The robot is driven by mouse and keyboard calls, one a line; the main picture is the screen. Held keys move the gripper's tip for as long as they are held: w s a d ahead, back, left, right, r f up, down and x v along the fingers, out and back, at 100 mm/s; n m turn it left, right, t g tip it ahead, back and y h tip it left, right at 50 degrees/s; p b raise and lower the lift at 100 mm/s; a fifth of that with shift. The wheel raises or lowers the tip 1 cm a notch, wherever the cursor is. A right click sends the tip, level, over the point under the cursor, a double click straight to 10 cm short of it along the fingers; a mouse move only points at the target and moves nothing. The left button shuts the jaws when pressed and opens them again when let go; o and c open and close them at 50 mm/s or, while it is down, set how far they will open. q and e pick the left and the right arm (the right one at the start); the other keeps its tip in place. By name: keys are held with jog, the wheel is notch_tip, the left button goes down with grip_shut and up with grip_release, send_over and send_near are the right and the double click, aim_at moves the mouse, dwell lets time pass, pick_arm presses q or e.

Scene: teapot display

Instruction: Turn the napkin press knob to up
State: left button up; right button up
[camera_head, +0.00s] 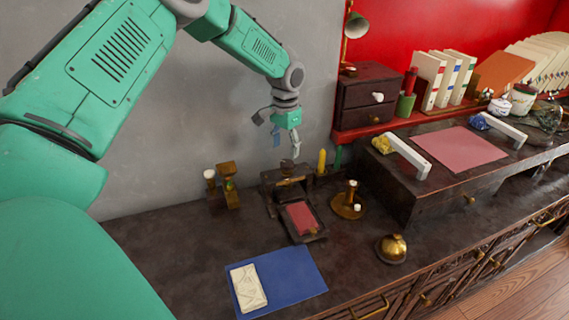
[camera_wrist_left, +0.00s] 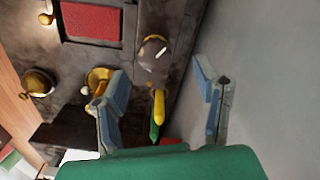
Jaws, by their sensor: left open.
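The napkin press (camera_head: 269,186) is a dark wooden frame on the desk against the grey wall, with a red pad (camera_head: 302,217) on its front tray. Its dark rounded knob (camera_head: 287,167) sits on top. My left gripper (camera_head: 286,146) is open and points down just above the knob, apart from it in the head view. In the left wrist view, the knob (camera_wrist_left: 154,50) shows beyond and between the two spread fingers (camera_wrist_left: 162,76). The red pad (camera_wrist_left: 92,22) is at the upper left there. The knob's exact turn position is hard to tell. My right gripper is not in view.
A yellow candle (camera_head: 321,162) and a brass candlestick (camera_head: 348,206) stand close right of the press. A brass stamp-like piece (camera_head: 229,186) stands to its left. A brass bell (camera_head: 391,248) and blue mat (camera_head: 304,268) lie nearer. The raised desk section (camera_head: 418,196) is at right.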

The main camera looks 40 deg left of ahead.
aim_at(288, 161)
pick_arm(q)
jog(key=f, duration=0.1)
jog(key=d+f, duration=0.1)
jog(key=f, duration=0.1)
jog(key=shift+d+f, duration=0.35)
jog(key=shift+f, duration=0.3)
jog(key=shift+a+f, duration=0.55)
jog(key=shift+a, duration=0.3)
jog(key=shift+d+r, duration=0.1)
jog(key=shift+d, duration=0.05)
jog(key=c, duration=1.1)
jog(key=shift+w+d+r, duration=0.15)
jog(key=shift+d, duration=0.25)
jog(key=shift+c, duration=0.2)
jog(key=shift+a, duration=0.1)
